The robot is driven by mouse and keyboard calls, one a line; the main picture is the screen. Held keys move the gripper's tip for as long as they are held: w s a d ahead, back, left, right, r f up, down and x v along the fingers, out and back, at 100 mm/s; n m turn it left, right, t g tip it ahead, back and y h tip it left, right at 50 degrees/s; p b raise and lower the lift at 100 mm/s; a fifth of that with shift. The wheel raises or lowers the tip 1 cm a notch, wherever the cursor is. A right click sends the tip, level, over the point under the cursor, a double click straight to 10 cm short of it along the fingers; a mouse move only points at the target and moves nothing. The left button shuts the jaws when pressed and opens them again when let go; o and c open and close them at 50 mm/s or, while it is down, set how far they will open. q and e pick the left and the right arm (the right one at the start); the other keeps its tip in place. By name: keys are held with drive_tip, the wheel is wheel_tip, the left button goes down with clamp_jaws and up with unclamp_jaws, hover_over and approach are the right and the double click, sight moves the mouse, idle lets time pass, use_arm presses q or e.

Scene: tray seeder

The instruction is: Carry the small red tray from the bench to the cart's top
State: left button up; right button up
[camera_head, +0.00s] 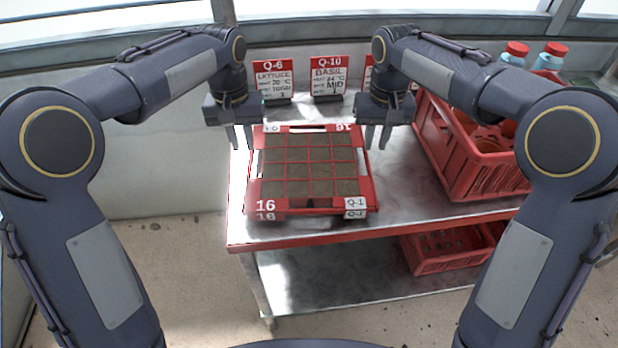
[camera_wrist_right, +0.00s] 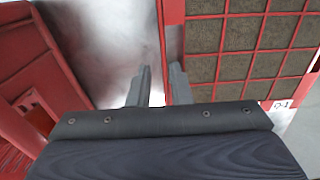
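The small red tray (camera_head: 313,203) lies flat on the steel-topped bench (camera_head: 410,200). It has a grid of soil-filled cells, a "16" on its front left and "Q-1" labels on its front right. My left gripper (camera_head: 241,147) is open and empty, pointing down by the tray's far left corner. My right gripper (camera_head: 378,147) is open, pointing down by the far right corner. In the right wrist view my right gripper (camera_wrist_right: 159,88) has a clear gap between its fingers, with one finger close to the tray's rim (camera_wrist_right: 173,35). Contact cannot be told. I cannot identify a separate cart.
A large red crate (camera_head: 470,175) with pots stands right of the tray. Red-capped bottles (camera_head: 515,53) stand behind it. Sign cards (camera_head: 328,78) "Q-6" and "Q-10" stand behind the tray. Another red crate (camera_head: 440,262) sits on the lower shelf (camera_head: 330,282). Floor at left is clear.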

sight(250, 161)
use_arm(q)
drive_tip(key=shift+w+d+f, duration=0.35)
drive_tip(key=shift+f, duration=0.05)
use_arm(e)
drive_tip(key=shift+w+a+f, duration=0.3)
drive_tip(key=shift+a+f, duration=0.05)
drive_tip(key=shift+f, duration=0.1)
drive_tip(key=shift+d, duration=0.1)
